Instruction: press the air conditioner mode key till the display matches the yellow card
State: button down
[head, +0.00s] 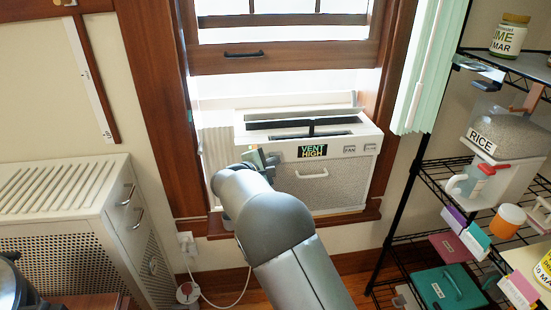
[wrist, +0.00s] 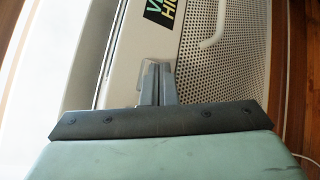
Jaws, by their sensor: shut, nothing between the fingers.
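The air conditioner (head: 330,180) sits in the window, with a cream front and a perforated grille. Its display (head: 312,151) reads VENT HIGH in green and yellow on black; part of it shows in the wrist view (wrist: 163,10). My gripper (head: 272,162) is at the panel just left of the display. In the wrist view my gripper (wrist: 158,88) is shut and empty, its tips at a small pale key (wrist: 152,72), partly hidden by them. I cannot tell whether they touch. I cannot make out a yellow card for certain.
Two more keys, FAN (head: 350,149) and one beside it (head: 371,148), lie right of the display. A handle (head: 312,174) juts from the grille. A cream cabinet (head: 75,215) stands left; a loaded wire shelf (head: 440,165) stands right. A power cord (head: 225,305) hangs below.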

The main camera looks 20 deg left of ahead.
jog(key=shift+s+d+b, duration=0.3)
jog(key=shift+s+b, duration=0.05)
jog(key=shift+s, duration=0.2)
jog(key=shift+s, duration=0.1)
jog(key=s+d+b, duration=0.1)
jog(key=s, duration=0.1)
jog(key=s+d+b, duration=0.1)
jog(key=s+b, duration=0.1)
jog(key=shift+s+d, duration=0.1)
jog(key=shift+d, duration=0.1)
dwell(0.6)
